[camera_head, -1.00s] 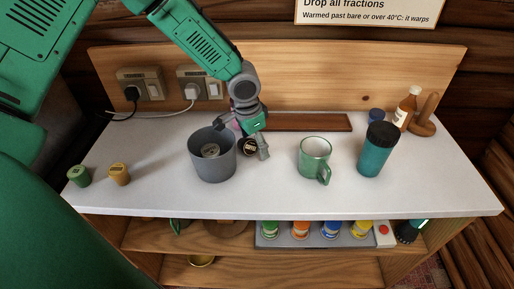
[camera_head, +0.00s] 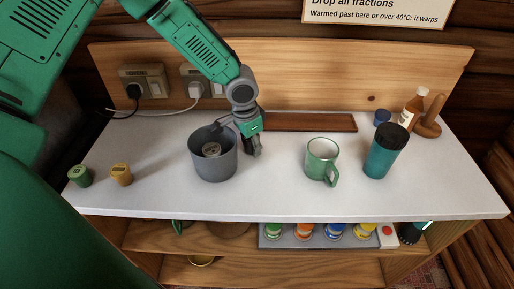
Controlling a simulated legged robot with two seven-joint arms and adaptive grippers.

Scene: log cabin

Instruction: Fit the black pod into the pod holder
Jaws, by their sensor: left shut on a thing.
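The pod itself is hidden now behind the fingers and the pot. A round grey-topped piece (camera_head: 211,149) lies inside the pot. On the shelf under the counter, a grey tray (camera_head: 292,243) holds several pods with green, orange, blue and yellow colours. It may be the pod holder; I cannot tell for sure. My right gripper is not in view.
A green pod (camera_head: 79,176) and a yellow pod (camera_head: 121,174) stand at the left. A green mug (camera_head: 320,160), a teal tumbler (camera_head: 384,155), a bottle (camera_head: 412,108) and a wooden stand (camera_head: 430,120) are at the right. The counter's front middle is clear.

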